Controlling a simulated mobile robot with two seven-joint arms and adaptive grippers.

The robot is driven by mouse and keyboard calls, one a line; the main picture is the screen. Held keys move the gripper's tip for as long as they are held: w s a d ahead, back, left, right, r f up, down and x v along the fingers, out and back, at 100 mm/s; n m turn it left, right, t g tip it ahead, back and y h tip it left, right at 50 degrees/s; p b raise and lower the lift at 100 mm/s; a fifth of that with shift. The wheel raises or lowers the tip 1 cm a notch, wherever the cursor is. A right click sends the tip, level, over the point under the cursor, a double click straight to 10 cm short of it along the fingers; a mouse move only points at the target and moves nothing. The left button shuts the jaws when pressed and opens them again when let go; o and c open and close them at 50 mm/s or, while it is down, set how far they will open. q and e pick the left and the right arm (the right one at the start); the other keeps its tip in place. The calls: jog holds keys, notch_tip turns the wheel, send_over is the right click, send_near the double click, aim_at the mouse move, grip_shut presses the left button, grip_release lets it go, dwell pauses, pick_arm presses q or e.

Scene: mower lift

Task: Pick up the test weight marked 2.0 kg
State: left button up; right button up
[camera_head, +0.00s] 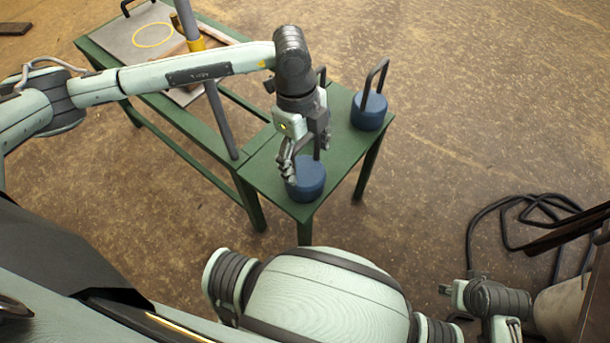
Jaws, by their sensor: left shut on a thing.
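A blue round test weight (306,184) with an upright dark handle stands at the front end of the green table. My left gripper (302,158) is directly above it, pointing down, and is shut on its handle. The fingers hide most of that handle. I cannot tell whether the weight touches the table. A second blue weight (369,112) with a tall dark handle stands at the table's right corner. Another dark handle (321,77) shows behind my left gripper; its base is hidden. No mass marking is readable. Part of my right gripper (452,291) shows at lower right; its fingers are unclear.
The green table (262,168) has a longer section at the back left carrying a grey plate (150,38) with a yellow ring. A grey post (220,120) with a yellow sleeve stands beside it. Black cable (505,215) lies on the floor at right. Open floor surrounds the table.

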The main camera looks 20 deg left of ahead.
pick_arm(q)
jog(key=c, duration=0.7)
jog(key=shift+w+r, duration=0.15)
jog(key=shift+r, duration=0.05)
jog(key=shift+c, duration=1.1)
jog(key=shift+r, duration=0.1)
